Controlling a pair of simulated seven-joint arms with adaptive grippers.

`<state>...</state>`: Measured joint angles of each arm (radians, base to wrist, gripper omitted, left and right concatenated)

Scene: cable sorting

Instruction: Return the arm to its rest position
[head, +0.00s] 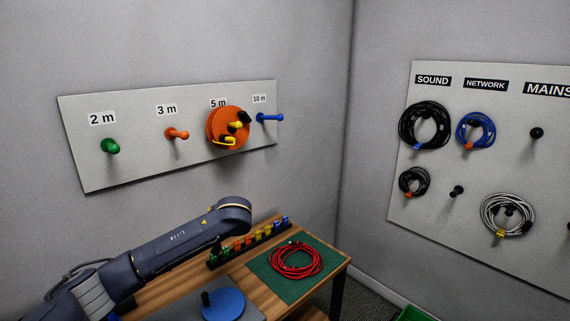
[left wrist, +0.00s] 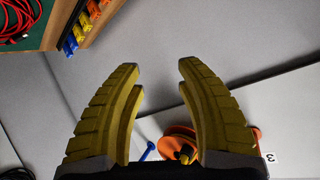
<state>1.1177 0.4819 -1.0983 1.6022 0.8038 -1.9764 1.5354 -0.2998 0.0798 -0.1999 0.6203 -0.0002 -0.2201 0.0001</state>
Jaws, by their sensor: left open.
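My left arm (head: 150,250) reaches in from the left over the bench in the head view, its bend standing in front of the wall. Its fingers cannot be made out there. In the left wrist view my left gripper (left wrist: 160,67) has its two yellow ribbed fingers wide apart, with nothing between them. Beyond the fingers, an orange reel (left wrist: 180,131) and a blue peg (left wrist: 148,151) show on the wall side. My right gripper is in neither view.
The wooden bench (head: 165,288) carries a red coiled cable on a green mat (head: 270,285), a rack of coloured clips (head: 247,242) and a blue round turntable (head: 224,304). The length board (head: 190,160) holds an orange reel (head: 214,128). Coiled cables hang on the right board (head: 440,185).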

